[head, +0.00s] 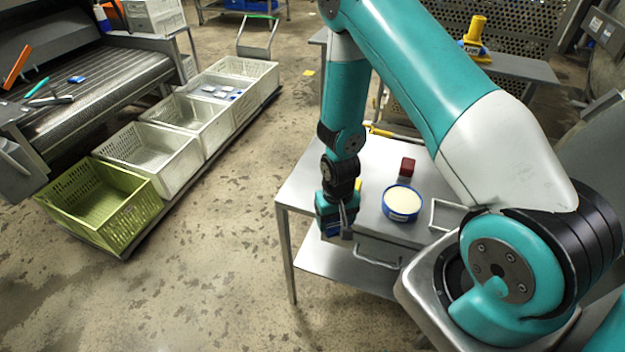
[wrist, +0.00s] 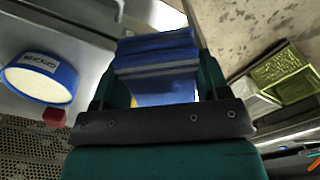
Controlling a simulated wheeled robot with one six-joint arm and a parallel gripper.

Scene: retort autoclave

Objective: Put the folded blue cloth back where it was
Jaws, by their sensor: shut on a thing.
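The folded blue cloth (wrist: 158,68) shows as layered blue fabric between the fingers in the wrist view. My gripper (wrist: 158,82) is shut on it. In the head view my gripper (head: 338,228) points down at the left edge of a grey metal table (head: 308,186). Only a small patch of blue shows there, so the cloth is mostly hidden by the gripper. I cannot tell whether the cloth touches the table.
A blue tub with pale contents (head: 403,203) and a dark red block (head: 407,167) stand right of my gripper. A green crate (head: 103,205) and several white crates (head: 150,155) line the floor at left. Open floor lies between.

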